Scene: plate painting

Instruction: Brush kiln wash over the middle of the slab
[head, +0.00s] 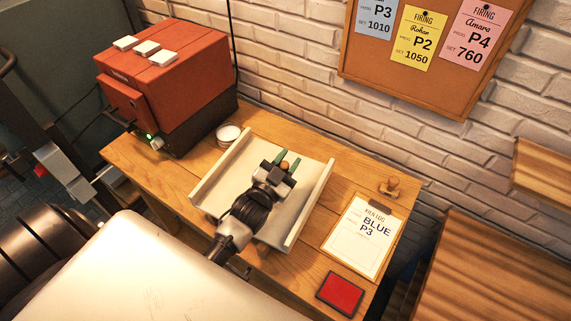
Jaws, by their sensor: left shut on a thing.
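The slab (232,178) is a pale cream board between two raised side rails on the wooden table. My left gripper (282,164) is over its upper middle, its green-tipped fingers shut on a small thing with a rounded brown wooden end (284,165). This looks like a brush handle, but my gripper hides the rest of it. I cannot tell whether it touches the slab. My left arm covers part of the slab's middle. A small round pot with a pale top (228,132) stands beside the slab's upper left corner. My right gripper is not in view.
A red kiln (165,80) with pale blocks on top stands at the table's back left. A clipboard reading "BLUE P3" (362,238), a wooden stamp (389,186) and a red pad (340,291) lie to the right. A corkboard with cards (400,82) hangs on the brick wall.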

